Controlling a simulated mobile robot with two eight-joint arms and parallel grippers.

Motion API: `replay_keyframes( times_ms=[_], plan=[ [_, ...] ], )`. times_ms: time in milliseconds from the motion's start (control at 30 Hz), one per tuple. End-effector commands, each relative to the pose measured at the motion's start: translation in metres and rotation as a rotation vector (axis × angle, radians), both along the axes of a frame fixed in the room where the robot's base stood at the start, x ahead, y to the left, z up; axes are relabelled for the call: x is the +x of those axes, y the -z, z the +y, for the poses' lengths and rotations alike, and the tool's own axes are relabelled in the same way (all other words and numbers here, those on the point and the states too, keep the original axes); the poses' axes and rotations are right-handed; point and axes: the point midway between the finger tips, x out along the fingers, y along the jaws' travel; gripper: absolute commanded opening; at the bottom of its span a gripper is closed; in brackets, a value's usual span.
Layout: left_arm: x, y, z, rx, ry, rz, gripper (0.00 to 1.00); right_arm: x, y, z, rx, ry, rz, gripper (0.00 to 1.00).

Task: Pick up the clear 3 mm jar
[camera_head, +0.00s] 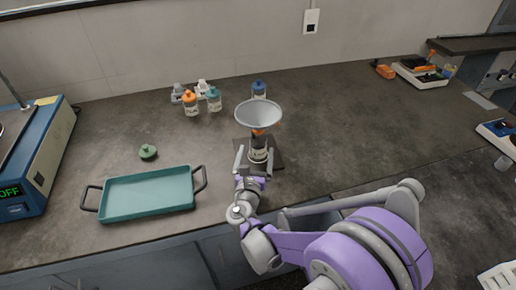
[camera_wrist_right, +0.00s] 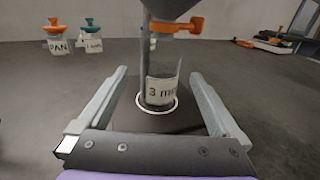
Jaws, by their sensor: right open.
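The clear 3 mm jar (camera_head: 259,151) stands upright on a dark square base plate (camera_head: 278,163), under a grey funnel (camera_head: 258,114). In the right wrist view the jar (camera_wrist_right: 161,92) carries a "3 mm" label, with an orange part (camera_wrist_right: 180,25) above it. My right gripper (camera_head: 256,158) is open. In the right wrist view its two fingers (camera_wrist_right: 158,95) are on either side of the jar, with a gap to it on both sides. My left gripper is not in view.
A teal tray (camera_head: 148,194) and a green lid (camera_head: 148,152) lie to the left. Several labelled bottles with orange, green and blue caps, including an orange-capped one (camera_head: 190,104), stand behind. A blue machine (camera_head: 38,150) reading OFF is at far left. The counter right of the jar is clear.

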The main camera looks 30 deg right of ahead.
Motion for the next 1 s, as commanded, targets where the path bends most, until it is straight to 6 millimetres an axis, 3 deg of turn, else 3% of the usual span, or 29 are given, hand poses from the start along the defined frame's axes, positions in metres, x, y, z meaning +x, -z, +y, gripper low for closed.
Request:
replay_keyframes(
  times_ms=[200,433,900,967,1000],
  plan=[
    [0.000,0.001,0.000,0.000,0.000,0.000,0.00,0.025,-0.001,-0.021,0.000,0.002,0.000,1.00],
    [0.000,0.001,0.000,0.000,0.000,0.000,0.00,0.027,-0.001,-0.022,0.001,0.000,-0.001,1.00],
    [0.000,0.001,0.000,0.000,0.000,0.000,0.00,0.027,-0.001,-0.022,0.001,0.000,-0.001,0.17],
    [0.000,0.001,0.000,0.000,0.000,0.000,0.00,0.027,-0.001,-0.022,0.001,0.000,-0.001,0.07],
    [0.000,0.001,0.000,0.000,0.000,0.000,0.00,0.027,-0.001,-0.022,0.001,0.000,-0.001,0.07]
  ],
)
